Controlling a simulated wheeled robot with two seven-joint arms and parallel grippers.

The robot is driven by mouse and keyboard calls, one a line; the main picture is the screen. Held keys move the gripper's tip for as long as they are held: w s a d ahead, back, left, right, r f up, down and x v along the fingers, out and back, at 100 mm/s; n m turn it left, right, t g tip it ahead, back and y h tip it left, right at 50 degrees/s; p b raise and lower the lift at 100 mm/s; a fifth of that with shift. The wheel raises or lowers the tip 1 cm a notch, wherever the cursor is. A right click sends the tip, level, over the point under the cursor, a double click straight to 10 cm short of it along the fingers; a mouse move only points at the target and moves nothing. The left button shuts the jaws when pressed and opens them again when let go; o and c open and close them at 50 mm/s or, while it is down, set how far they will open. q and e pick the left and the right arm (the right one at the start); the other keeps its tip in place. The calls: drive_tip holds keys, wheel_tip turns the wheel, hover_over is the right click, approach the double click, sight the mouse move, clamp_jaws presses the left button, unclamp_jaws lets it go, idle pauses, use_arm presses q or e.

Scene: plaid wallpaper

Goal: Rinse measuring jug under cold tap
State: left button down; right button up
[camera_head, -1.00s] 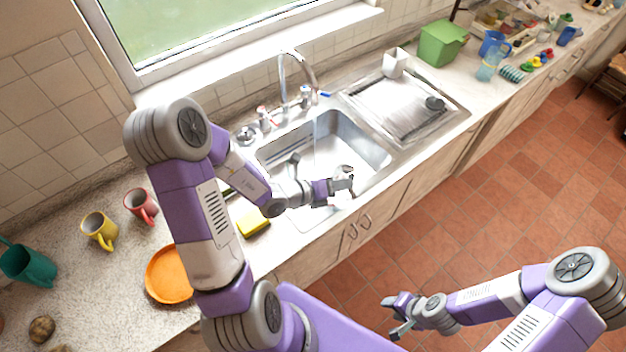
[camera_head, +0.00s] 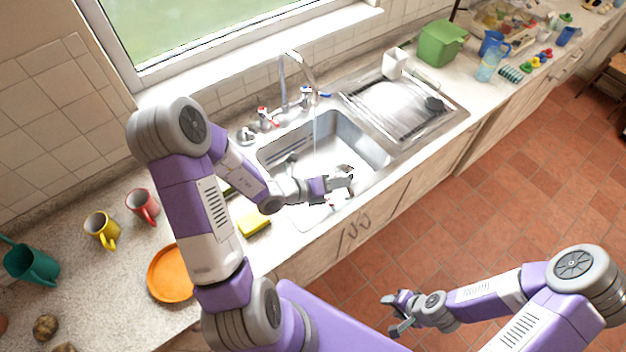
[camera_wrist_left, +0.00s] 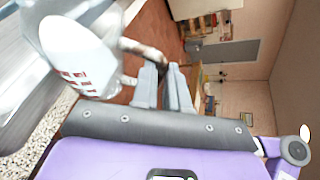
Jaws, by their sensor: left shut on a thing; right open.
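The clear, whitish measuring jug (camera_wrist_left: 78,50) with red marks shows in the left wrist view, lying across the picture. My left gripper (camera_wrist_left: 165,85) is shut on its handle. In the head view my left gripper (camera_head: 345,178) is over the front part of the sink (camera_head: 352,140); the jug is hard to make out there against the bright basin. The tap (camera_head: 300,70) has a red-marked handle (camera_head: 264,114) and a blue-marked handle (camera_head: 306,94). A thin water stream (camera_head: 314,128) falls from its spout into the sink. My right gripper (camera_head: 394,315) is open and empty over the floor.
A yellow sponge (camera_head: 254,224) lies at the sink's near left edge. An orange plate (camera_head: 168,275), red mug (camera_head: 142,205) and yellow mug (camera_head: 101,230) are on the left counter. The drainer (camera_head: 385,105) is right of the sink, with a white cup (camera_head: 396,63) behind.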

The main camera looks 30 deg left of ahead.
sight(337, 175)
use_arm(q)
drive_tip(key=shift+w+a+n+h+p, duration=0.25)
drive_tip(key=shift+a+n+p, duration=0.1)
drive_tip(key=shift+a+p, duration=0.25)
drive_tip(key=shift+w+a+n+h+p, duration=0.15)
drive_tip(key=shift+a+n+h+p, duration=0.15)
drive_tip(key=shift+a+p, duration=0.3)
idle(0.9)
drive_tip(key=shift+w+a+n+p, duration=0.2)
drive_tip(key=shift+a+n+p, duration=0.15)
drive_tip(key=shift+n, duration=0.1)
drive_tip(key=shift+a, duration=0.1)
